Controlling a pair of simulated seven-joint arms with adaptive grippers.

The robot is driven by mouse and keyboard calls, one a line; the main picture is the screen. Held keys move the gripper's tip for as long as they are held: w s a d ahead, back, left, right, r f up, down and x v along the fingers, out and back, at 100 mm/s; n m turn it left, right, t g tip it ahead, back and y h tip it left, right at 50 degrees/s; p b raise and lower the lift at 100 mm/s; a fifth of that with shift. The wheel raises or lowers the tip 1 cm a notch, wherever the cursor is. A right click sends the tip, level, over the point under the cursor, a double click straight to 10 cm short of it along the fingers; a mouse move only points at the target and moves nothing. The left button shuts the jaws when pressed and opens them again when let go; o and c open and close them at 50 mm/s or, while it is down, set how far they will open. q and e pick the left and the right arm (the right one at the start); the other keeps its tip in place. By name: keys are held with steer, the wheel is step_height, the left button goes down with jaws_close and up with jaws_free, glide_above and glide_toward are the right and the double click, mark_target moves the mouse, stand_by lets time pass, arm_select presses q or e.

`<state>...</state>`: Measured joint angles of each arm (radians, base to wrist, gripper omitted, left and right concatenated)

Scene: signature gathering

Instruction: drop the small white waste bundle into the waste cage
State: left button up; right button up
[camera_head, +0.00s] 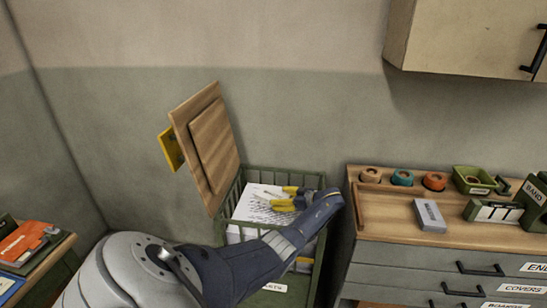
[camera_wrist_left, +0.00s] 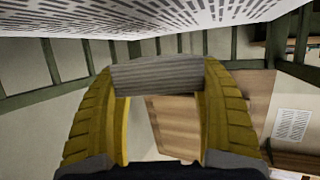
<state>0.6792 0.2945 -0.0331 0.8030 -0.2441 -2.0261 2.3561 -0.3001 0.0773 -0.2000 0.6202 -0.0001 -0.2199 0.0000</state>
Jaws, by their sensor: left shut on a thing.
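The waste cage (camera_head: 308,180) is a green slatted bin, and its wooden lid (camera_head: 203,150) stands open at its left. Printed white paper (camera_head: 250,211) lies stacked inside; its printed face also fills the top of the left wrist view (camera_wrist_left: 190,14). In the left wrist view the gripper (camera_wrist_left: 157,80) is shut on a small pale grey bundle with ribbed edges (camera_wrist_left: 157,74), which I take for the waste bundle. In the head view I cannot clearly separate the bundle from the paper.
A wooden-topped cabinet (camera_head: 390,215) with several rolls, a grey box (camera_head: 430,215) and green holders stands right of the cage. A wall cupboard (camera_head: 460,40) hangs above. A desk with an orange item (camera_head: 25,240) is at far left.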

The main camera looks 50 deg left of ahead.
arm_select(q)
steer(key=shift+f, duration=0.2)
steer(key=o, duration=1.4)
steer(key=shift+r, duration=5)
